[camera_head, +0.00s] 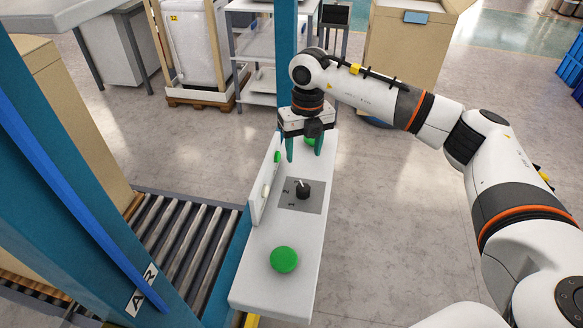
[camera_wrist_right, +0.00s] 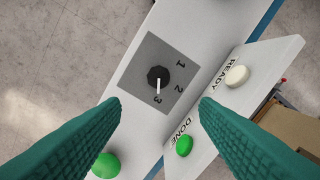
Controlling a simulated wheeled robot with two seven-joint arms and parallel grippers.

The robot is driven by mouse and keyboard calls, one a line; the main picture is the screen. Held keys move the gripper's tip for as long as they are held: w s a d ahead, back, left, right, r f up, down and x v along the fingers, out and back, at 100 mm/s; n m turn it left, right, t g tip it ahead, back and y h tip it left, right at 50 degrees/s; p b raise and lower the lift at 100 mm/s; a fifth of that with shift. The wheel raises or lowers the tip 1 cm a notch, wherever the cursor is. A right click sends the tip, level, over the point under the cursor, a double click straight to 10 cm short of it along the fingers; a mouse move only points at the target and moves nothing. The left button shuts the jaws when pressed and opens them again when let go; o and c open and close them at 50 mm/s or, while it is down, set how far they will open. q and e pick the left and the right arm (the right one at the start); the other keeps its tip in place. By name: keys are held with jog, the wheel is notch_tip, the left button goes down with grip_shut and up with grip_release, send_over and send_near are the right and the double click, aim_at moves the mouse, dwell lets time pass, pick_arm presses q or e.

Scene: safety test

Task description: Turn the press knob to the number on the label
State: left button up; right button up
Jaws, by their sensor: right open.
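The black press knob (camera_head: 304,192) sits on a grey square plate (camera_head: 313,205) on a white panel. In the right wrist view the knob (camera_wrist_right: 157,75) has a white pointer directed at the 3; the numbers 1, 2 and 3 are printed around it. My right gripper (camera_head: 304,151) is open and empty, fingers down, above the panel and beyond the knob in the head view. Its two green fingers (camera_wrist_right: 160,104) are apart and do not touch the knob. My left gripper is not in view. I cannot make out which label gives the number.
The white panel (camera_head: 262,277) carries a near green button (camera_head: 284,260) and a far one partly behind my gripper. Its upright strip has a white READY light (camera_wrist_right: 237,76) and a green DONE light (camera_wrist_right: 184,146). A roller conveyor (camera_head: 185,240) and blue post (camera_head: 60,170) stand left.

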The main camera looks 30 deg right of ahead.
aim_at(303, 187)
jog(key=f, duration=0.1)
jog(key=s+f+p, duration=0.1)
jog(key=s+f, duration=0.1)
jog(key=f, duration=0.2)
jog(key=f+p, duration=0.1)
jog(key=f, duration=0.1)
jog(key=shift+w+a+f, duration=0.1)
jog(key=shift+w+f, duration=0.2)
jog(key=shift+w, duration=0.05)
notch_tip(303, 187, down, 3)
jog(key=shift+r+p, duration=0.1)
jog(key=shift+p, duration=0.2)
jog(key=shift+f, duration=0.35)
jog(key=shift+c, duration=1)
jog(key=c, duration=0.8)
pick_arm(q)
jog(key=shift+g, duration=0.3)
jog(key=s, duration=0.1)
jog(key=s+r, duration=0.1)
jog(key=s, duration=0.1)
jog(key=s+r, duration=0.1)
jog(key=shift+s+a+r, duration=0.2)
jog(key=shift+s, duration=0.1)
